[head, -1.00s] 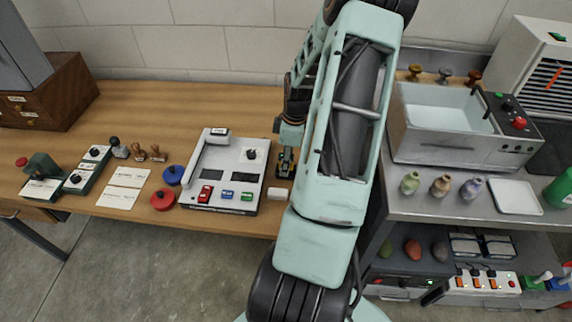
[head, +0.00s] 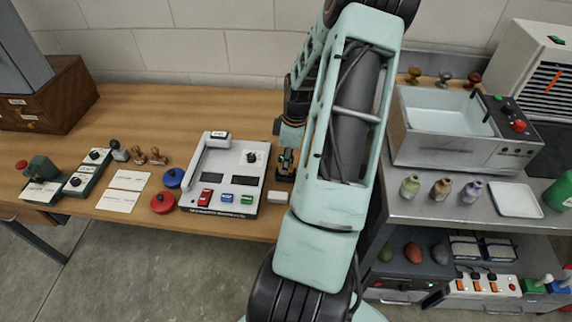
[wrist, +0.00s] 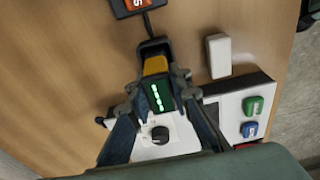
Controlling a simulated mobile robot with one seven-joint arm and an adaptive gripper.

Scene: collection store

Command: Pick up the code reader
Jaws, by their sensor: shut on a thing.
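The code reader (wrist: 155,66) seems to be the dark handheld thing with a yellow part and a dark face with glowing green marks. It is between the two fingers of my gripper (wrist: 158,97) in the wrist view, and the fingers are shut on it. In the head view my gripper (head: 287,163) is at the right part of the wooden table, beside the white console; the reader is small and dark there. I cannot tell whether it touches the table.
The white console (head: 223,200) with a knob and coloured buttons stands just left of my gripper. A small white block (head: 278,195) lies close by. A dark box with an orange face (wrist: 140,5) lies beyond the reader. A steel sink (head: 442,150) stands to the right.

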